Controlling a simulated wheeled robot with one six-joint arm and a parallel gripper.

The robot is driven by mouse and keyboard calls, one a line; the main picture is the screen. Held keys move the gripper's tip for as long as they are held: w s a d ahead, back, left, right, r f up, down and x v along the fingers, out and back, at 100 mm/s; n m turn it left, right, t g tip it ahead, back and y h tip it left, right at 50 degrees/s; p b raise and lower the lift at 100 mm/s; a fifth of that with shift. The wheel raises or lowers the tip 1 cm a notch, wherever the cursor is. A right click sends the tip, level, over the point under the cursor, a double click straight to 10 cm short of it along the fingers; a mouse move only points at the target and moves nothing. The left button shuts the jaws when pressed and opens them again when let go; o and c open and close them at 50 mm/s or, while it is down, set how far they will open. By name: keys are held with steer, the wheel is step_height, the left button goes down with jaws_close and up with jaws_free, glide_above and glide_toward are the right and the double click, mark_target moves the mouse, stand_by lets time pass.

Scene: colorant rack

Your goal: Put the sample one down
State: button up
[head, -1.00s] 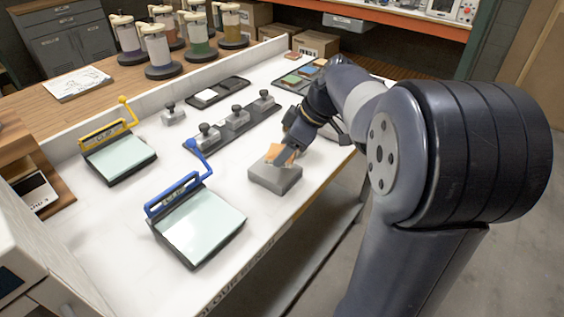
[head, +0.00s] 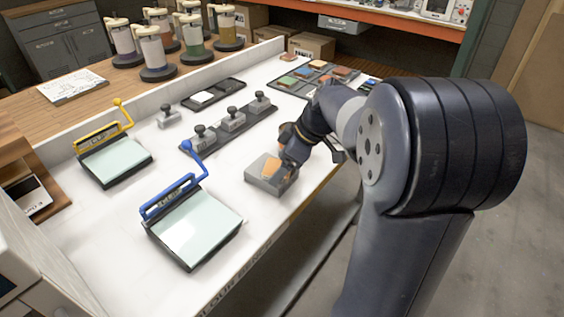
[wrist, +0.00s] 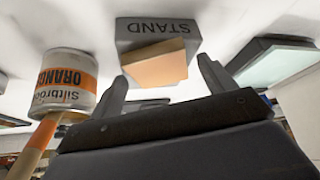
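The orange sample (head: 271,168) rests on the grey stand block (head: 262,183) near the front edge of the white bench. In the wrist view the sample (wrist: 157,66) leans against the block lettered STAND (wrist: 150,27), past my fingertips. My gripper (head: 286,163) is at the right side of the block, and the arm partly hides it. In the wrist view my gripper (wrist: 162,84) has its two fingers spread with nothing between them. The sample appears clear of both fingers.
A blue-handled clip plate (head: 197,228) and a yellow-handled one (head: 115,160) lie to the left. Several knobbed weights stand in a dark rack (head: 228,127) behind the block. A tray of coloured chips (head: 312,78) lies farther back. The wrist view shows an orange-labelled can (wrist: 67,85).

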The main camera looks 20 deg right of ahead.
steer(key=shift+r, duration=0.25)
steer(key=v, duration=1.1)
steer(key=shift+d+r+p, duration=0.2)
steer(key=shift+r+p, duration=0.15)
steer(key=shift+p, duration=0.1)
steer(key=shift+s, duration=0.1)
steer(key=b+x, duration=0.1)
steer(key=x, duration=1.1)
steer(key=shift+f, duration=0.25)
steer(key=shift+r+p, duration=0.3)
steer(key=shift+r, duration=1.7)
